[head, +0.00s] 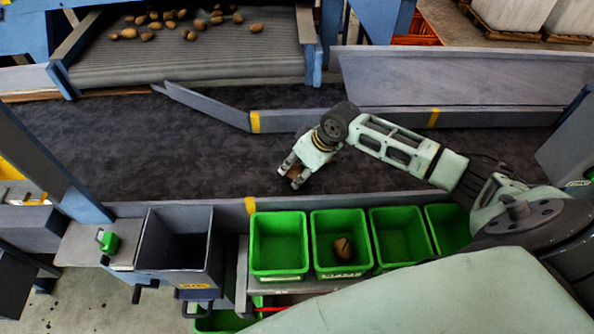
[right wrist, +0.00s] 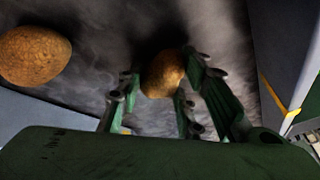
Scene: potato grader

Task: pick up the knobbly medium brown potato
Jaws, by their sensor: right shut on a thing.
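My right gripper (head: 291,174) is over the dark belt, in the middle of the head view. It is shut on a brown potato (right wrist: 162,74), which sits between its fingers in the right wrist view. The fingers hide part of this potato, and only a little brown shows in the head view. A second, larger-looking brown potato (right wrist: 35,55) lies on the belt at the left of the right wrist view, apart from the fingers. I cannot pick it out in the head view. My left gripper is not in view.
Several potatoes (head: 190,35) lie on the ribbed conveyor (head: 190,62) at the back. Green bins (head: 279,274) line the belt's near edge, one with a brown potato (head: 342,248) inside. A grey bin (head: 160,252) stands left of them. Grey guide rails (head: 340,118) bound the belt's far side.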

